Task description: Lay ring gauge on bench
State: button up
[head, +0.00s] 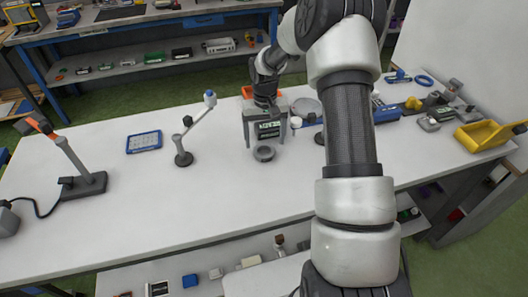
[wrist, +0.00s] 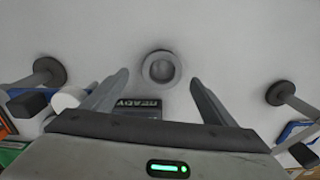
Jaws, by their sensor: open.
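My gripper (wrist: 159,76) is open, one finger to each side, with nothing held.
A jointed stand (head: 184,158) and a blue-framed panel (head: 144,141) stand left of the device. A black-based stand (head: 84,184) is at the far left. A yellow bin (head: 486,135) and tools are at the right. The bench front is clear.

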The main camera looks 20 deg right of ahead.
aim_at(264, 154)
jog(key=f, duration=0.4)
jog(key=shift+s+a, duration=0.1)
jog(key=shift+a, duration=0.1)
jog(key=c, duration=1.3)
jog(key=shift+r, duration=0.1)
jog(key=shift+c, duration=0.4)
jog(key=shift+r, duration=0.1)
